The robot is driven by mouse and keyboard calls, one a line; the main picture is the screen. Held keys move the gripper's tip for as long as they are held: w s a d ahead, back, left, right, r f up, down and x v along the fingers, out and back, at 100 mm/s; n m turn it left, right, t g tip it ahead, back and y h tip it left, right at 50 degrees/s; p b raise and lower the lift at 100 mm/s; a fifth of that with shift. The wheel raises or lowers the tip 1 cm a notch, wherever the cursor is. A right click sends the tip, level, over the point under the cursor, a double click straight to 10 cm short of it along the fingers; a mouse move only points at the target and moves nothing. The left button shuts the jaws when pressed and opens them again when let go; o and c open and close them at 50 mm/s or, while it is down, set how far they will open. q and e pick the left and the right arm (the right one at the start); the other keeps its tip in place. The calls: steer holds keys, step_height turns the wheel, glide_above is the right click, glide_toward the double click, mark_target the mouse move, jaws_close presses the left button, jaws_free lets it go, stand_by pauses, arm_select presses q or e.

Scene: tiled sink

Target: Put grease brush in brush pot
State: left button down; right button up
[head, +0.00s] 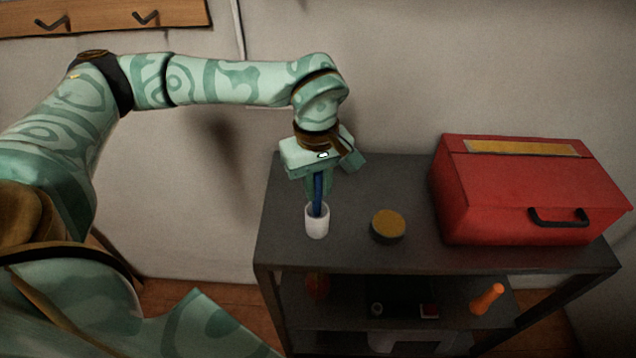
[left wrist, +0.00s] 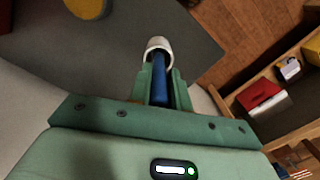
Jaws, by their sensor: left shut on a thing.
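A blue grease brush (head: 317,196) stands roughly upright, its lower end at the mouth of a white brush pot (head: 317,222) on the dark shelf top. My left gripper (head: 318,186) is shut on the brush, above the pot. In the left wrist view the brush (left wrist: 161,82) lies between the fingers of my left gripper (left wrist: 160,88), and the pot (left wrist: 158,46) shows just beyond its end. The brush's lower end is hidden by the pot wall; how deep it sits I cannot tell. My right gripper is not in view.
A round tin with a tan lid (head: 388,225) stands right of the pot. A red toolbox (head: 530,190) fills the right of the shelf top (head: 290,240). A lower shelf holds an orange-handled item (head: 487,298) and small things. The wall is close behind.

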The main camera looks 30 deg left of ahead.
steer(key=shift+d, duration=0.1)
arm_select(q)
steer(key=c, duration=1.6)
jaws_free()
steer(key=shift+f, duration=0.15)
steer(key=shift+c, duration=0.2)
steer(key=o, duration=0.3)
steer(key=shift+o, duration=0.2)
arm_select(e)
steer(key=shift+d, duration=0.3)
arm_select(q)
steer(key=r+p, duration=0.1)
steer(key=r, duration=1.1)
steer(key=shift+w+a+r+p, duration=0.15)
steer(key=shift+a+r+p, duration=0.05)
steer(key=shift+p, duration=0.2)
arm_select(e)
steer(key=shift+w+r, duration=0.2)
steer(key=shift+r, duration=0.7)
